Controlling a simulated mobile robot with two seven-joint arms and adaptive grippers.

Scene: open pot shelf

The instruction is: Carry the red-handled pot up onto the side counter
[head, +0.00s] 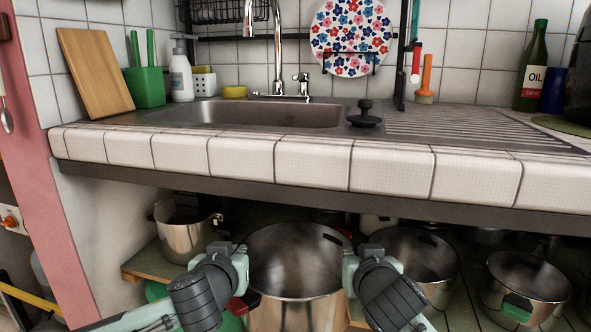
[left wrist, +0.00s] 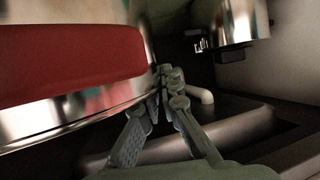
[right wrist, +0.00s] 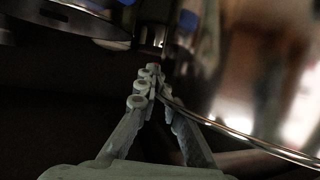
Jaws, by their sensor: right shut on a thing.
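The red-handled pot (head: 295,272) is a large steel pot under the counter, upright and open at the top, between my two grippers. Its red handle (head: 245,304) shows low at its left and fills the upper left of the left wrist view (left wrist: 70,62). My left gripper (head: 240,262) is at the pot's left side; its fingertips (left wrist: 165,92) are close together by the pot's edge, but whether they grip is unclear. My right gripper (head: 350,268) is shut on the pot's right side; its fingertips (right wrist: 150,78) meet at the shiny metal edge. The side counter is not identifiable.
The tiled counter edge (head: 310,165) overhangs the pot from behind. A smaller pot (head: 185,230) stands to the left on the shelf. More pots (head: 410,260) (head: 525,290) stand close on the right. The sink (head: 255,114) and drainboard are above.

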